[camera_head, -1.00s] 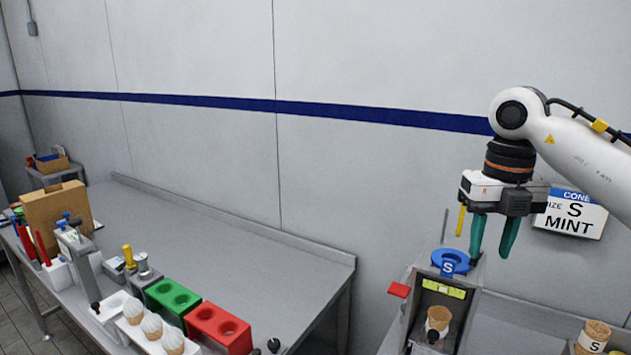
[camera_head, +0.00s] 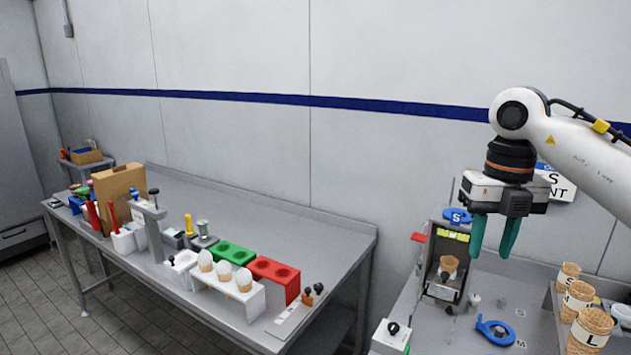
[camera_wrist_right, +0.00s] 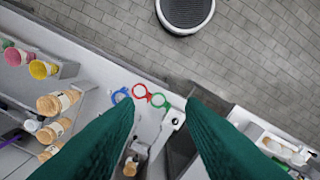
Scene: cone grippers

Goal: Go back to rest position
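My right gripper (camera_head: 495,236) hangs pointing down at the right of the head view, in front of the wall and over the right-hand counter. Its two green fingers are apart with nothing between them. In the right wrist view the green fingers (camera_wrist_right: 160,130) also stand apart and empty, with the counter and floor below. My left gripper does not show in either view.
A cone dispenser (camera_head: 447,262) with a blue S ring stands left of the right gripper. Stacked cones (camera_head: 590,330) stand at the right edge. A left table (camera_head: 300,225) holds green (camera_head: 232,254) and red (camera_head: 274,277) holders. Tiled floor lies left.

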